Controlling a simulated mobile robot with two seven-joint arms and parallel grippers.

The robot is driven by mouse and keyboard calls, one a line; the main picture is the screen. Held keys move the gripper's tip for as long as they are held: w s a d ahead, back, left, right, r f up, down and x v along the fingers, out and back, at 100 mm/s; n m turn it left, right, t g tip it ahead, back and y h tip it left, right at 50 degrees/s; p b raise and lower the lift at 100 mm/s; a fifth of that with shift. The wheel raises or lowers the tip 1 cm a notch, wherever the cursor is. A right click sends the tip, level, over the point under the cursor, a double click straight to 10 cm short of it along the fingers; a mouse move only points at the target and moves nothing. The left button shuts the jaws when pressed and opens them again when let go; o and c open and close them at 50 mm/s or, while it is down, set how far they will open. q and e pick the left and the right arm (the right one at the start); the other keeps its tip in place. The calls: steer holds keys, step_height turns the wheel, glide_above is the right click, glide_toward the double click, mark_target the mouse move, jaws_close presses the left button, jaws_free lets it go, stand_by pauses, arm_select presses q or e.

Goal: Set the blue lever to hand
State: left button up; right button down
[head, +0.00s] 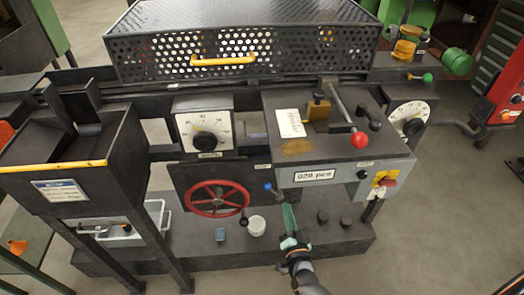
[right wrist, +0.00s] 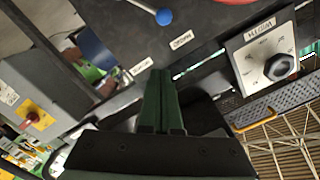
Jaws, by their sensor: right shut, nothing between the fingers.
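The blue lever (head: 268,187) has a blue ball knob and sits on the front of the dark machine panel, right of the red handwheel, in the head view. Its blue knob (right wrist: 164,17) and thin metal rod show at the top of the right wrist view. My right gripper (head: 288,208) is below and to the right of the knob, apart from it. Its green fingers (right wrist: 161,75) are together with nothing between them. Two small white labels lie near the lever in the wrist view; their words are too small to read surely. My left gripper is out of view.
The red handwheel (head: 217,198) is left of the lever. A grey box with a counter plate (head: 315,175) overhangs at the right. A red-knobbed lever (head: 359,139) stands on top.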

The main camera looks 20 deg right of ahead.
steer(key=s+a+f+n+g+y, duration=0.1)
steer(key=s+a+n+g+y, duration=0.2)
steer(key=s+n, duration=0.3)
steer(key=s+a+f+n+g+y, duration=0.1)
steer(key=s+n, duration=0.5)
steer(key=s, duration=0.6)
steer(key=a+g+y, duration=0.1)
steer(key=a+g, duration=0.1)
steer(key=g, duration=0.1)
steer(key=shift+s+a+f+g+y+p, duration=0.2)
steer(key=shift+s+g+y+p, duration=0.1)
steer(key=shift+s+g+y, duration=0.1)
